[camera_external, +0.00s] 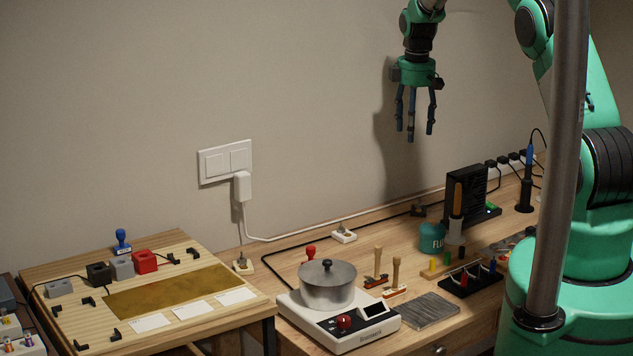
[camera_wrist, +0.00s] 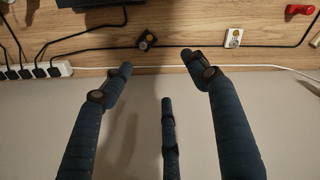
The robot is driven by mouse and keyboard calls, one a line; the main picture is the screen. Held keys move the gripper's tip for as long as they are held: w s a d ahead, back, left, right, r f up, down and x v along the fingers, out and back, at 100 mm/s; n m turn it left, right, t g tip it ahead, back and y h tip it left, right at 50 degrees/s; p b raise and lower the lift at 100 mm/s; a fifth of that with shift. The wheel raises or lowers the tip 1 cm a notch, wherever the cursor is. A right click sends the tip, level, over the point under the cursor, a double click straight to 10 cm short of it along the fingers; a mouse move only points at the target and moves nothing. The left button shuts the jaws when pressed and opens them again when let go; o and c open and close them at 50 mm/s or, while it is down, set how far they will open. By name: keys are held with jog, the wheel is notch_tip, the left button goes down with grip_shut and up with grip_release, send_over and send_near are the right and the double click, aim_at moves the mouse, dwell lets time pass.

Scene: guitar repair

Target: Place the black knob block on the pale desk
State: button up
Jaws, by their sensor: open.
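The black knob block (camera_external: 418,210) is a small dark block near the wall at the back of the wooden workbench, left of a black slotted box. The pale desk (camera_external: 190,331) is the light wooden desk at lower left. My gripper (camera_external: 413,132) is open and empty, fingers pointing down, well above the block and close to the wall. In the wrist view my gripper (camera_wrist: 160,75) shows three spread dark fingers, with the block beyond their tips.
A white knob block (camera_external: 343,236) sits left of the black one. A cable runs along the bench's back edge. A pot (camera_external: 328,290) stands on a white hotplate. The slotted box (camera_external: 466,190) and a teal tin (camera_external: 432,238) stand nearby. The desk holds several small blocks and white cards.

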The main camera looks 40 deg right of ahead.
jog(key=s+a+r+m+t, duration=0.1)
jog(key=s+a+r, duration=0.5)
jog(key=r, duration=0.4)
jog(key=s+a+r+m+t, duration=0.1)
jog(key=s+a+r+m, duration=0.1)
jog(key=s+a+r, duration=0.6)
jog(key=s+a+r+m, duration=0.1)
jog(key=s+a+r, duration=0.3)
jog(key=r, duration=0.7)
jog(key=s+a+r+m+t, duration=0.1)
jog(key=s+a, duration=0.2)
jog(key=s, duration=0.7)
jog(key=s+a+r+m+t, duration=0.1)
jog(key=s+a, duration=0.3)
jog(key=s, duration=0.6)
jog(key=s+a+r+m+t, duration=0.1)
jog(key=s+a+r+m, duration=0.1)
jog(key=s, duration=0.8)
jog(key=shift+s+a+r, duration=0.35)
jog(key=shift+s+a, duration=0.05)
jog(key=shift+a, duration=0.3)
jog(key=shift+f, duration=0.1)
notch_tip(320, 180, down, 5)
jog(key=b, duration=0.5)
jog(key=shift+f, duration=0.15)
